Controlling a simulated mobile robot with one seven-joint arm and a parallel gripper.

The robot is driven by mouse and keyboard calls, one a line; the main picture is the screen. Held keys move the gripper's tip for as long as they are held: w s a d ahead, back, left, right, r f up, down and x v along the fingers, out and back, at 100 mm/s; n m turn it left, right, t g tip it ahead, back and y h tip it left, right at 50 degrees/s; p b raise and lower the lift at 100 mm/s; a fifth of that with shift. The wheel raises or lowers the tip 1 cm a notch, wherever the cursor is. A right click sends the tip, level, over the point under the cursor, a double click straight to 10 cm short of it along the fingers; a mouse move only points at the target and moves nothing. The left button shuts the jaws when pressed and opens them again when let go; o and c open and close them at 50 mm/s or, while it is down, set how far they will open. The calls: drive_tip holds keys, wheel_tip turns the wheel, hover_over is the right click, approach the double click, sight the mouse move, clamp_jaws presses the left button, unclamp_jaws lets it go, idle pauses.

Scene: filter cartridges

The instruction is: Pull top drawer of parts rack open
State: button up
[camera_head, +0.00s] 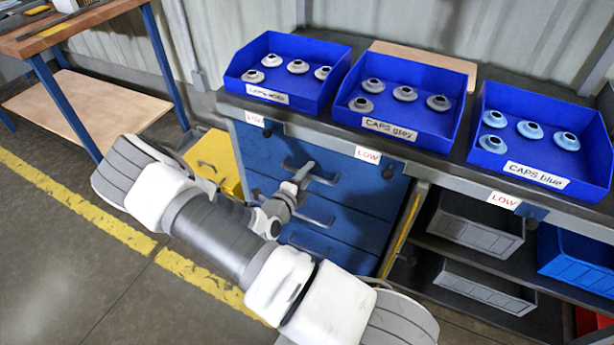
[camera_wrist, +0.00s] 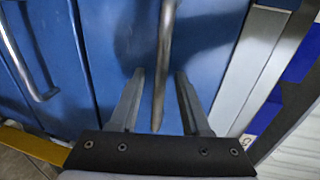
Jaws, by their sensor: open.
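The parts rack (camera_head: 352,225) is a blue cabinet with several drawers, under the bench in the head view. Its top drawer (camera_head: 345,172) looks shut. The top drawer's bar handle (camera_head: 322,178) is partly hidden by my gripper (camera_head: 302,174). In the wrist view, my gripper (camera_wrist: 160,76) is open, with one finger on each side of a metal bar handle (camera_wrist: 167,40). The handle lies between the fingers, and I see a gap on both sides. The lower drawers are partly hidden by my arm.
Blue bins of caps (camera_head: 287,96) stand on the bench above the rack. Grey bins (camera_head: 475,225) sit on shelves to the right. A second handle (camera_wrist: 30,75) shows left in the wrist view.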

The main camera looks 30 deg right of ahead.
drive_tip(key=shift+c, duration=0.2)
clamp_jaws()
idle(1.3)
